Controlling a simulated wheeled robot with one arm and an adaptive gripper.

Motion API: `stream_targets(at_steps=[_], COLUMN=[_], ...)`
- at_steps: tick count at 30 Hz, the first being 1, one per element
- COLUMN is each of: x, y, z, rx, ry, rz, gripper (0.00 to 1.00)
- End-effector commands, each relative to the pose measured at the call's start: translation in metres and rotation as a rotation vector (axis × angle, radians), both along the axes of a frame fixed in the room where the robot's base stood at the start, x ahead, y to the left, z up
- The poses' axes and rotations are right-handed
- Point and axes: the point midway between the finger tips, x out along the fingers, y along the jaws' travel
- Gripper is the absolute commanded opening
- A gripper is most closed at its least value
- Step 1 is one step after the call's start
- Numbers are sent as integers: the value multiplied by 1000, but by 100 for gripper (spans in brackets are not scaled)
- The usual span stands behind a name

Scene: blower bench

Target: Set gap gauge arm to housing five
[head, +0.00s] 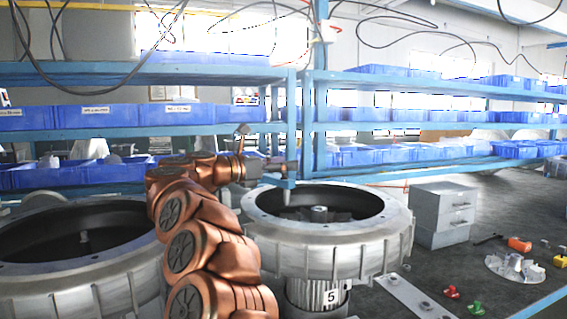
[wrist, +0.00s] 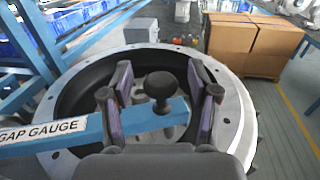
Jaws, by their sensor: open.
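Housing five (head: 345,262) is a round grey metal casing with an open dark bore; a plate marked 5 (head: 331,297) is below it. The blue gap gauge arm (head: 281,182) reaches over the housing's back left rim in the head view. In the wrist view the gauge arm (wrist: 50,137), labelled GAP GAUGE, crosses over the housing (wrist: 236,118). A black ball knob (wrist: 160,87) stands up from the arm's end. My gripper (wrist: 160,95) is open, with its fingers on either side of the knob and gaps visible. In the head view my gripper is small and its fingers are unclear.
Another open housing (head: 85,250) stands at left, partly behind my arm. Blue shelving (head: 305,130) with blue bins runs behind. A grey drawer cabinet (head: 443,213) stands right of housing five. Small coloured parts (head: 452,292) lie at right. Cardboard boxes (wrist: 255,42) show in the wrist view.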

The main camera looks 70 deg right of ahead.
Motion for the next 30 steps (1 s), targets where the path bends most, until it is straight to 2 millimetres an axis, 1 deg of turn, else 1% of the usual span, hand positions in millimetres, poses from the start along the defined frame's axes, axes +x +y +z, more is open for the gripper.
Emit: stream_targets(at_steps=[7,24,30], x=[0,0,1], y=[0,0,0], z=[0,0,0], rx=[0,-1,-1], ry=[0,1,1], rz=[1,1,2], gripper=[60,0,0])
